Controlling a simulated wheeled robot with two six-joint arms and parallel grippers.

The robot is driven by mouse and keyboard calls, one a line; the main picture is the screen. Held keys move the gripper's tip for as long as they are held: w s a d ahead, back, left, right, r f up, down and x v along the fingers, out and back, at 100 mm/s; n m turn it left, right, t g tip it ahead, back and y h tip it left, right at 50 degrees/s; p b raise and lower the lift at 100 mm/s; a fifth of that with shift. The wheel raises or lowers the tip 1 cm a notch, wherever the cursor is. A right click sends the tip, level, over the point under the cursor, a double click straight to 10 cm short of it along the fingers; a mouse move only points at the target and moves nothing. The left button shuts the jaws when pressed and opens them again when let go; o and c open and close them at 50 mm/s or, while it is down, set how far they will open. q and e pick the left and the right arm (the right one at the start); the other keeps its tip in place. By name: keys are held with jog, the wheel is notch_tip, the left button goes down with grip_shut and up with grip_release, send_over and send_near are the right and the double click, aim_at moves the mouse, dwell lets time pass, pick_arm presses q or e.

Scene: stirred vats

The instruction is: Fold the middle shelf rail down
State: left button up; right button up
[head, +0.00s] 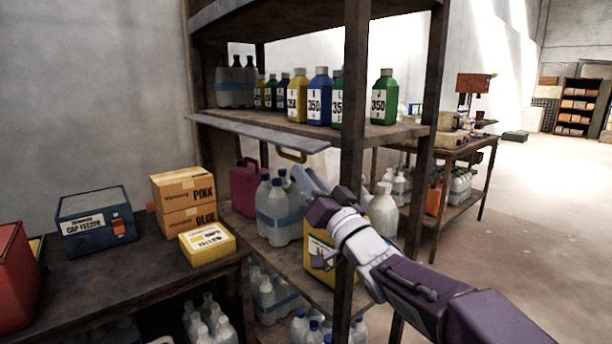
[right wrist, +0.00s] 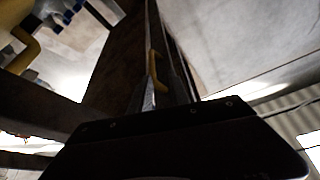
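The middle shelf rail (head: 262,131) is a long grey bar along the front of the middle shelf (head: 230,121), and its broad face shows from above. A yellow handle (head: 292,156) hangs below its right part. My right gripper (head: 305,178) is just below the handle, with its fingers pointing up and left. The fingers look apart. In the right wrist view the handle (right wrist: 156,72) lies ahead of the fingertips (right wrist: 163,90), close to them; I cannot tell whether they touch. My left gripper is out of view.
Bottles (head: 320,97) stand on the middle shelf behind the rail. Jugs (head: 278,208) and a yellow can (head: 320,255) are on the lower shelf near my right gripper. A rusty post (head: 353,110) stands close by. A bench (head: 120,285) with boxes is at left.

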aim_at(292, 157)
jog(key=w+a+m+h+p, duration=0.1)
jog(key=w+m+p, duration=0.1)
jog(key=w+a+r+m+h+p, duration=0.1)
jog(key=w+m+p, duration=0.1)
jog(key=w+p, duration=0.1)
jog(key=w+a+m+h+p, duration=0.1)
jog(key=w+m+p, duration=0.1)
jog(key=shift+w+r+m+h, duration=0.2)
jog(key=shift+r+m+h, duration=0.1)
jog(key=shift+m, duration=0.1)
